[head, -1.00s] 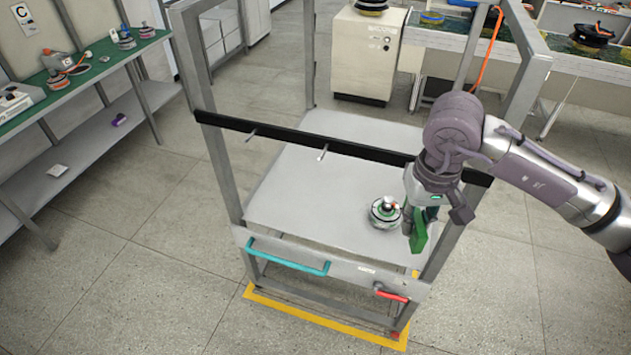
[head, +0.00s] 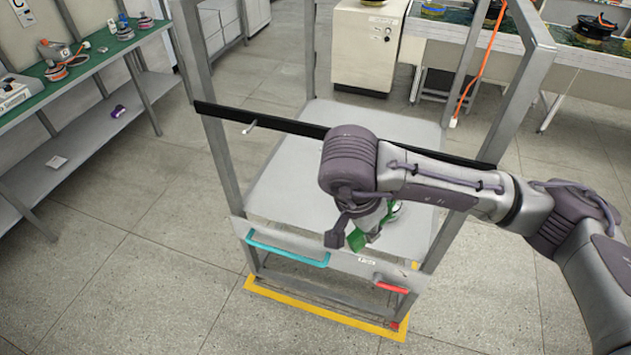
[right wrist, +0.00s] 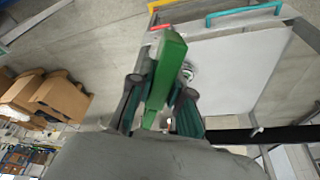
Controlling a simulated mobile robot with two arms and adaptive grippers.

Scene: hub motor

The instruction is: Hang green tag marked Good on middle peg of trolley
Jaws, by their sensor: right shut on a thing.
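The green tag (head: 357,240) is held by my right gripper (head: 350,228) over the front of the trolley. In the right wrist view the tag (right wrist: 164,75) stands between the two fingers, and my right gripper (right wrist: 160,110) is shut on it; no writing can be read. The trolley (head: 290,180) has a black bar (head: 290,124) across it. One peg (head: 250,127) shows at the bar's left; the middle peg is hidden behind my right arm. A peg also shows in the right wrist view (right wrist: 256,128); I cannot tell which one it is. My left gripper is not in view.
A hub motor (head: 394,210) on the trolley shelf is partly hidden by my arm. The trolley has a teal handle (head: 288,250), a red handle (head: 391,285) and upright posts. A green-topped bench (head: 85,60) stands left. Cardboard boxes (right wrist: 55,95) show in the wrist view.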

